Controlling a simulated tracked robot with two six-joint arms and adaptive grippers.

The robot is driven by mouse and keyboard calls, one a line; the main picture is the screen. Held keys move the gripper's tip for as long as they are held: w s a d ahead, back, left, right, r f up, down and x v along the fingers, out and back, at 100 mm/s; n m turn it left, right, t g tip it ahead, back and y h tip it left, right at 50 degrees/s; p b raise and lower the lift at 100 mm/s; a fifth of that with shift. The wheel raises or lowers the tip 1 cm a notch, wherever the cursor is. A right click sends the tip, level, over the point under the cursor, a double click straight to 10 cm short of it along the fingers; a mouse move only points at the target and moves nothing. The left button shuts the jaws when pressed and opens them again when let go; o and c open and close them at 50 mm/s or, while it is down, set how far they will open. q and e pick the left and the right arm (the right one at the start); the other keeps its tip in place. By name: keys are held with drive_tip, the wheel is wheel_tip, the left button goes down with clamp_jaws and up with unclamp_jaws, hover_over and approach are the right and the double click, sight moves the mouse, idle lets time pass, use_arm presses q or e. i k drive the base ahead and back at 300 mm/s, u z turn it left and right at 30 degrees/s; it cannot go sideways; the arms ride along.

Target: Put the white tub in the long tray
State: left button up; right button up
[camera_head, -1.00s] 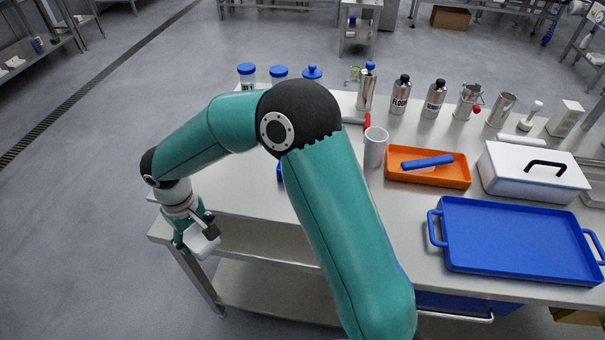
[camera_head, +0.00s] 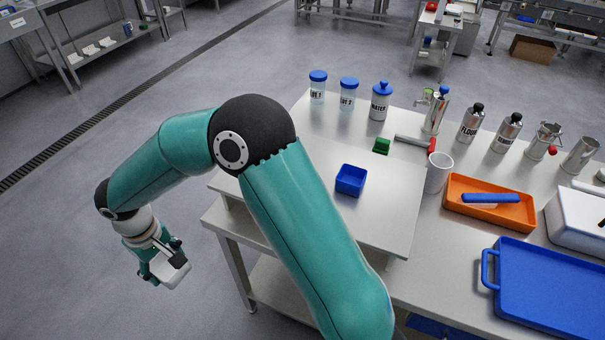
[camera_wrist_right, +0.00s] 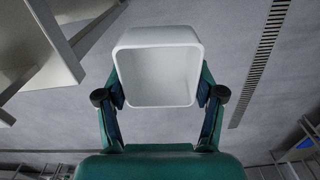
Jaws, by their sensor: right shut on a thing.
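My right gripper (camera_head: 165,262) is shut on the white tub (camera_head: 174,277), out beyond the table's left end and over the floor. In the right wrist view the tub (camera_wrist_right: 157,72) is a rounded square with its hollow side facing the camera and the fingers on its two sides. A blue tray (camera_head: 555,290) with raised handles lies at the right, cut by the picture edge. A smaller orange tray (camera_head: 452,202) holds a blue-handled tool. I cannot tell which of these is the long tray. My left gripper is not in view.
A small blue bin (camera_head: 350,181) stands on the table (camera_head: 395,225), with a green block (camera_head: 381,145) behind it. A white cup (camera_head: 438,172) stands beside the orange tray. Bottles and metal canisters line the back. A white box (camera_head: 578,222) stands at the right.

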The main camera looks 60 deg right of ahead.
sight(543, 290)
drive_tip(key=z, duration=0.05)
drive_tip(key=k, duration=2.75)
drive_tip(key=z, duration=0.7)
drive_tip(key=i, duration=1)
